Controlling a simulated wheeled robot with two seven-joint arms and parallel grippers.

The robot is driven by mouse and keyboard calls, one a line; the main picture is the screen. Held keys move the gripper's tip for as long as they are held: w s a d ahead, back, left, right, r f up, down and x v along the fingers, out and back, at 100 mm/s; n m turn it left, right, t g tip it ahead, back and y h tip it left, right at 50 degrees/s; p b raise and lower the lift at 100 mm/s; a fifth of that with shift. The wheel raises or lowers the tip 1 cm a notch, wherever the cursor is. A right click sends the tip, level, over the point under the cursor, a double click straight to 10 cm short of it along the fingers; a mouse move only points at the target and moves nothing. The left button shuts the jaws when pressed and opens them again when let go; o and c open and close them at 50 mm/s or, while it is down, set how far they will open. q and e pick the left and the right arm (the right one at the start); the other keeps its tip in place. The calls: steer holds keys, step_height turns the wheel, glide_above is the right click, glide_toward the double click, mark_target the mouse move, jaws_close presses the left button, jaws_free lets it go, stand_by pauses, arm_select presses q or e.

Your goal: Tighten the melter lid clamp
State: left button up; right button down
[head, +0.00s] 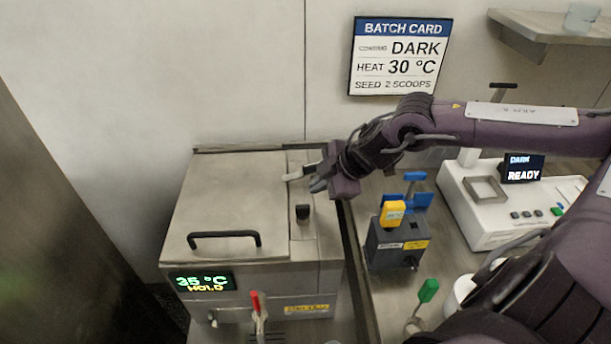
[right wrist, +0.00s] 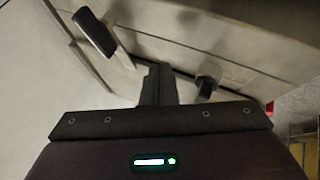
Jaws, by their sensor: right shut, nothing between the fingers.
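The melter (head: 258,270) is a steel box at the left of the head view, with a flat lid (head: 235,190) that lies closed and carries a black bar handle (head: 225,238). A pale lever (head: 300,173), likely the lid clamp, is at the lid's back right; its dark grip (right wrist: 95,33) shows in the right wrist view. A black knob (head: 303,212) stands nearer the front on the right strip. My right gripper (head: 318,184) is shut and empty, low over the strip beside the lever; its fingers (right wrist: 156,84) lie between lever and knob. Contact is unclear.
The melter display (head: 205,282) reads 35 °C HOLD. A red-handled valve (head: 257,305) is on its front. Right of it are a grey block with yellow and blue parts (head: 386,255), a green-handled item (head: 428,290) and a white scale-like machine (head: 480,225). A batch card (head: 400,57) hangs behind.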

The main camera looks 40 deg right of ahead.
mark_target(305, 172)
steer(key=shift+b+x, duration=0.35)
steer(key=shift+x, duration=0.95)
steer(key=shift+w+d+r+p, duration=0.15)
steer(key=shift+w+d+p, duration=0.1)
steer(key=shift+w+p, duration=0.4)
steer(key=shift+w+d+p, duration=0.15)
steer(key=shift+w+p, duration=0.15)
steer(key=shift+w, duration=0.45)
steer(key=shift+w+d+f, duration=0.15)
steer(key=shift+w+f, duration=0.1)
steer(key=shift+w, duration=0.3)
